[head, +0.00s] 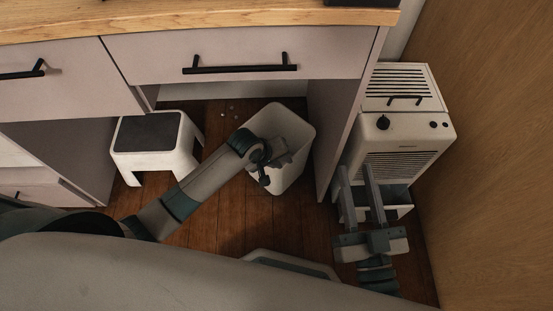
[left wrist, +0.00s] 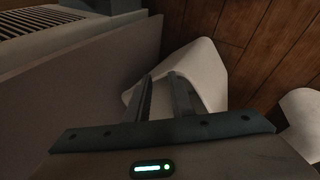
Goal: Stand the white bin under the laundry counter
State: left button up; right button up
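The white bin (head: 295,125) is on the wooden floor in the opening under the counter (head: 200,19), between the left cabinet and a right side panel. Its open mouth shows, and it looks somewhat tilted, though the arm hides part of it. My left gripper (head: 270,165) is at the bin's near side. In the left wrist view, the two fingers (left wrist: 160,78) stand apart with the white bin (left wrist: 205,70) between and beyond them; whether they touch its wall is unclear. My right gripper (head: 358,180) is open and empty, low in front of the white appliance.
A white step stool (head: 158,165) with a dark top stands left of the bin. A white slatted appliance (head: 404,135) stands right of the side panel (head: 343,115). Small pale bits (head: 231,107) lie on the floor behind. A wooden wall (head: 500,130) closes the right.

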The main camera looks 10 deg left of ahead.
pick_arm(q)
jog(key=s+d+r+m+t+h, duration=0.3)
jog(key=s+d+r+m+t, duration=0.2)
jog(key=s+d+r, duration=0.3)
jog(key=s+a+r+m+t, duration=0.2)
jog(key=s+r+t, duration=0.2)
jog(key=r, duration=0.7)
jog(key=s+a+r+m+t, duration=0.2)
jog(key=s+a+r+t, duration=0.1)
jog(key=r, duration=0.8)
jog(key=shift+s+a+m+t, duration=0.2)
jog(key=shift+s+m+t, duration=0.2)
jog(key=shift+s+t, duration=0.4)
jog(key=shift+w+f, duration=0.1)
